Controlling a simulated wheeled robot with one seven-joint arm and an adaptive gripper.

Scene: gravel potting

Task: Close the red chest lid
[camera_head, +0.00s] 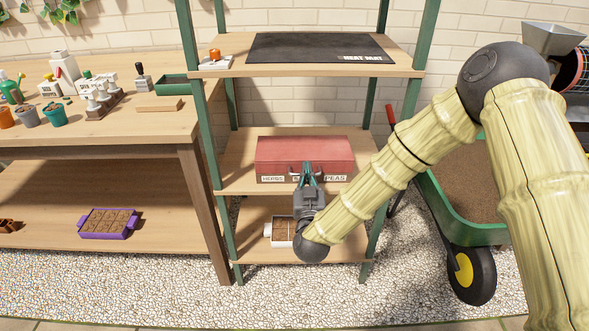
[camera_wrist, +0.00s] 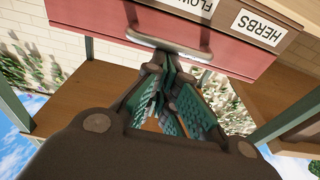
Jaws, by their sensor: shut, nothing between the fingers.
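The red chest (camera_head: 304,150) sits on the middle shelf of the rack, with white labels along its front, "HERBS" and "PEAS" among them. Its red lid seems to lie flat across the top, and I see no gap under it. My gripper (camera_head: 308,168) is in front of the middle of the chest, shut and empty, and hides part of the labels. In the wrist view the chest's front (camera_wrist: 225,50) appears upside down, with a metal handle (camera_wrist: 190,48). My fingertips (camera_wrist: 168,62) are close to that handle; I cannot tell whether they touch it.
The upper shelf (camera_head: 225,70) with a black heat mat (camera_head: 320,47) is above the chest. A white tray (camera_head: 282,232) is on the lower shelf behind my wrist. Green rack posts (camera_head: 203,130) flank the shelves. A workbench (camera_head: 150,125) stands left, a green wheelbarrow (camera_head: 450,210) right.

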